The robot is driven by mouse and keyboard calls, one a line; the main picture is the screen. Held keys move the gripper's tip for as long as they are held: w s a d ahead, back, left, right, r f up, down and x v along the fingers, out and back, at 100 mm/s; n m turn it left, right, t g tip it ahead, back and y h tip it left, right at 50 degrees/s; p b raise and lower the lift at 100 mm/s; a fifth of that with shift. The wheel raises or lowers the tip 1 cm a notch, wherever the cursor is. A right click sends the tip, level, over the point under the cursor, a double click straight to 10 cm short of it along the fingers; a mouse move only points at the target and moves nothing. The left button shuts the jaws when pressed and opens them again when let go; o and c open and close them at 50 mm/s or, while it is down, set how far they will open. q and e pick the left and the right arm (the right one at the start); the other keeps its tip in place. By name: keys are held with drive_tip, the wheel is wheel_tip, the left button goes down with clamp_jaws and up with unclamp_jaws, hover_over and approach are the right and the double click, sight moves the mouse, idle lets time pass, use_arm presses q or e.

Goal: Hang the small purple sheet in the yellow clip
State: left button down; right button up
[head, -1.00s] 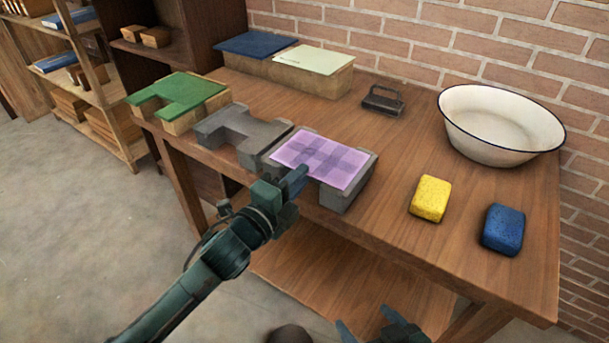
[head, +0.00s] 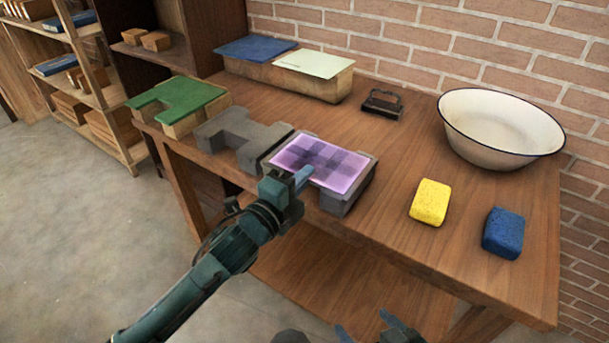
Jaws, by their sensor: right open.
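The small purple sheet (head: 345,179) is see-through and lies over a grey block (head: 333,202) at the table's front edge, with darker squares showing in it. My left gripper (head: 303,176) reaches in from the lower left. Its fingertips are at the sheet's near-left edge. From this angle I cannot tell whether its fingers are closed on the sheet. My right gripper (head: 364,336) is open, low at the bottom edge and partly cut off, away from the sheet. No yellow clip is visible in this view.
A yellow sponge-like block (head: 430,202) and a blue one (head: 503,233) lie at the right. A grey block (head: 232,132) and a green-topped block (head: 180,97) stand left of the sheet.

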use_arm(q)
drive_tip(key=shift+r, duration=0.1)
wheel_tip(320, 180, up, 3)
drive_tip(key=p, duration=0.3)
drive_tip(key=shift+p, duration=0.3)
drive_tip(key=shift+s+a+r+p, duration=0.4)
drive_tip(key=shift+s+a+p, duration=0.2)
drive_tip(key=shift+s+p, duration=0.2)
drive_tip(key=r+p+v, duration=0.2)
drive_tip(key=p+v, duration=0.1)
drive_tip(key=v, duration=1.7)
